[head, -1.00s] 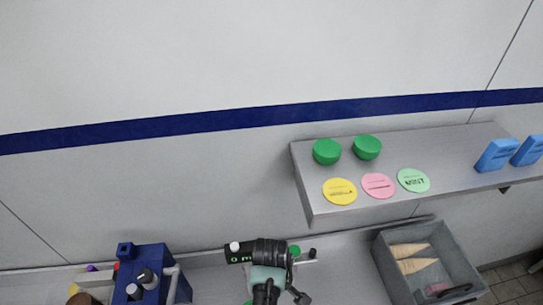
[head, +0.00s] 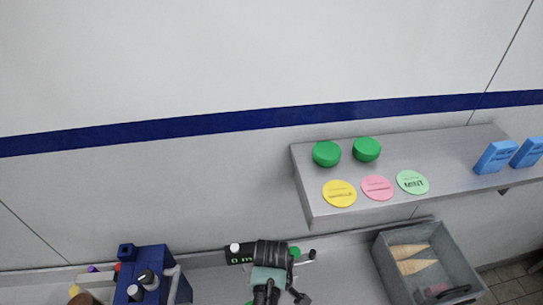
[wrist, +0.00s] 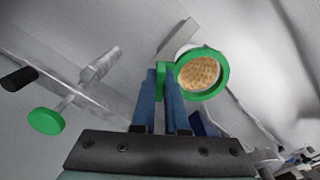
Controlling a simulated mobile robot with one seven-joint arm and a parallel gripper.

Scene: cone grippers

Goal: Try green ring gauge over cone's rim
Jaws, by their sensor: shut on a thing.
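In the wrist view, my gripper (wrist: 162,76) is shut on the green ring gauge (wrist: 219,88), holding it by its tab between two blue fingers. The patterned tan waffle cone (wrist: 199,72) shows through the ring's opening. A pale round edge shows behind the ring's upper left. I cannot tell whether the ring is around the cone's rim or only in front of it. In the head view, my arm hides the gripper, the ring and this cone at the bottom middle.
A green disc (wrist: 46,121) on a grey rod and a black knob (wrist: 18,79) stand left. A grey bin (head: 382,258) with cones is at right. A blue fixture (head: 150,265) stands at left.

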